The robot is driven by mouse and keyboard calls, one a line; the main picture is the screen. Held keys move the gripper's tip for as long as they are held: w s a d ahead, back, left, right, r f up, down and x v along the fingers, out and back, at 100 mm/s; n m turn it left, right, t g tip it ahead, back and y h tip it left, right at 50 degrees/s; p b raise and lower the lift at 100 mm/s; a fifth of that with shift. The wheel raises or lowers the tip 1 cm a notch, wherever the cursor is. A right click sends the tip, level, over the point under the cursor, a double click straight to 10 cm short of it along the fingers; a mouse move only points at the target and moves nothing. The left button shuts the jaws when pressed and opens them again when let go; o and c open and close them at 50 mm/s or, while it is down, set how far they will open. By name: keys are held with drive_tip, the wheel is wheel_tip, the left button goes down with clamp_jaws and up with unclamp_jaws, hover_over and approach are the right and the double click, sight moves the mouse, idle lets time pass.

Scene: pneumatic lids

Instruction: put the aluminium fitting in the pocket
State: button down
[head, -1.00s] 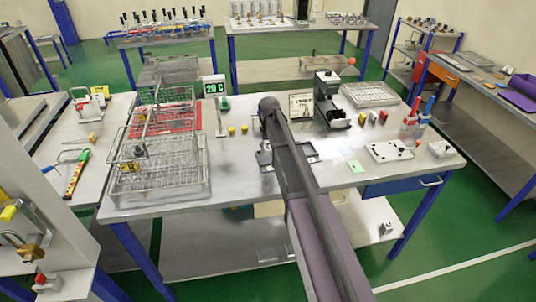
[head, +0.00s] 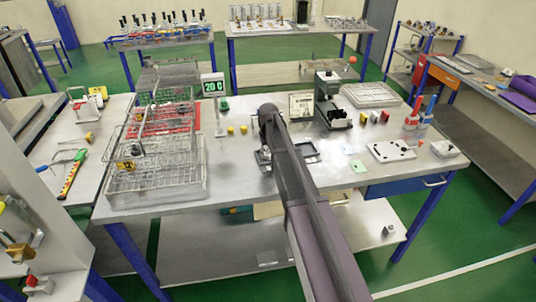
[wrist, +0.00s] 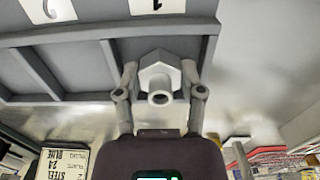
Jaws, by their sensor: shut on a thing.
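My gripper (wrist: 160,82) is shut on a pale metal fitting with a hexagonal body and a short round nozzle (wrist: 159,98). Its fingers press from both sides in the wrist view. Behind the fitting is a grey divided tray (wrist: 213,28) with open pockets. I cannot tell whether the fitting is above the pocket or partly inside. In the head view the tray (head: 316,151) is partly hidden by my arm, which also hides the gripper and fitting.
A printed card (wrist: 63,163) stands close to the gripper; it also shows in the head view (head: 301,105). A green machine (head: 329,100) stands behind right. A grey plate (head: 391,151) lies right.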

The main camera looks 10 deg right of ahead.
sight(268, 150)
drive_tip(key=shift+c, duration=2.4)
unclamp_jaws()
drive_tip(key=shift+f, duration=0.1)
drive_tip(key=shift+r, duration=0.2)
wheel_tip(268, 150, up, 12)
drive_tip(key=p, duration=1.2)
drive_tip(key=shift+s, duration=0.1)
drive_tip(key=s+m, duration=0.1)
drive_tip(key=s, duration=2.7)
drive_tip(key=shift+s, duration=0.25)
